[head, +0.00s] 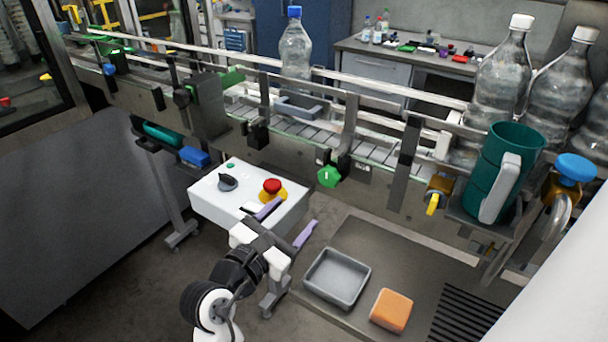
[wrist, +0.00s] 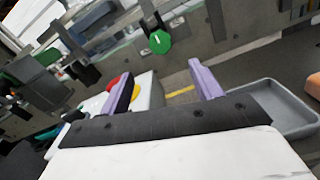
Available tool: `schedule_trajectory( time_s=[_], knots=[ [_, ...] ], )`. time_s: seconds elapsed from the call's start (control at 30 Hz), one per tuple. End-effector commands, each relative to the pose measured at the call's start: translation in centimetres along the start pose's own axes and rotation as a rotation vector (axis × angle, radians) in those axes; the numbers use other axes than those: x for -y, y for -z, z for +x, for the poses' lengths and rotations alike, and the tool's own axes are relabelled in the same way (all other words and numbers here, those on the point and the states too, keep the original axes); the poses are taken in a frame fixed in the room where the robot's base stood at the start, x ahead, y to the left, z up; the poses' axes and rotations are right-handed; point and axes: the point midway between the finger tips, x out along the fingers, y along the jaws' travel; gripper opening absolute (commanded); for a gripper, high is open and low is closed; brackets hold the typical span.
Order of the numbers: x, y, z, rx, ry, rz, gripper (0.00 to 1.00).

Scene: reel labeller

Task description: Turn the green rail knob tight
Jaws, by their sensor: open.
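The green rail knob (head: 328,176) is on the front of the conveyor, below the guide rail, with a pale mark on its face. In the wrist view the green knob (wrist: 159,42) is ahead of my gripper, above and between the fingers, with a clear gap. My gripper (head: 286,222) has lilac fingers, spread apart with nothing between them. It is below and left of the knob, in front of the white control box. Both fingers of my gripper (wrist: 162,88) also show in the wrist view.
A white control box (head: 230,200) with a red emergency button (head: 272,186) stands close beside my gripper. A grey tray (head: 338,276) and an orange block (head: 391,310) lie at the lower right. Bottles (head: 295,48) and a teal jug (head: 500,172) stand along the conveyor.

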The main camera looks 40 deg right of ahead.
Motion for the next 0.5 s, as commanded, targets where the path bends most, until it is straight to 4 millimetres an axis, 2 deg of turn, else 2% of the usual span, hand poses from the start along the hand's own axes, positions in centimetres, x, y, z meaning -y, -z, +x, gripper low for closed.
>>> schedule_trajectory(
  time_s=[0.23,0.3,0.5],
  knots=[
    [0.2,0.4,2.9,0.005,0.005,0.002,0.64],
    [0.0,-0.3,4.5,0.002,0.005,-0.003,0.64],
    [0.0,-0.3,8.8,0.001,0.003,-0.001,0.64]
  ],
)
